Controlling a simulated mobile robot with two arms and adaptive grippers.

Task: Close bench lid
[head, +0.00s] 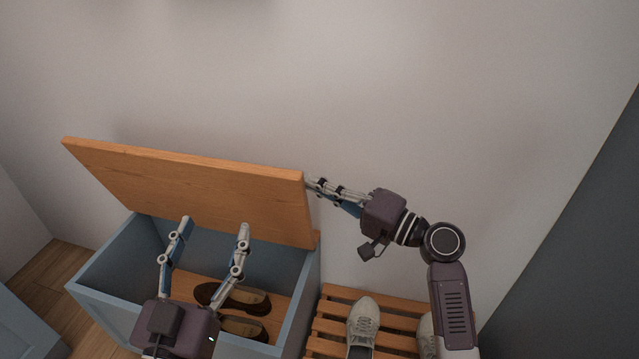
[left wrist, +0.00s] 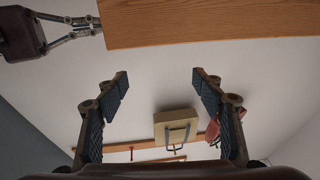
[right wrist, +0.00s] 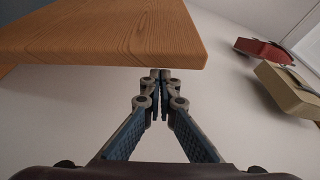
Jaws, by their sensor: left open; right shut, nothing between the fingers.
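The wooden bench lid (head: 200,190) stands raised and tilted above the blue bench box (head: 303,310), which is open. My left gripper (head: 215,225) is open and empty over the box opening, in front of the lid; in the left wrist view the lid (left wrist: 210,22) is at the top, beyond its fingers (left wrist: 158,78). My right gripper (head: 314,186) is shut and empty at the lid's right upper corner. In the right wrist view its fingertips (right wrist: 161,74) are at the lid's edge (right wrist: 130,35); I cannot tell if they touch it.
Brown shoes (head: 240,298) lie inside the box. A slatted wooden rack (head: 330,325) with pale sneakers (head: 363,322) stands right of the bench. In the left wrist view, a beige bag (left wrist: 177,125) and a red one (left wrist: 213,130) hang on the wall.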

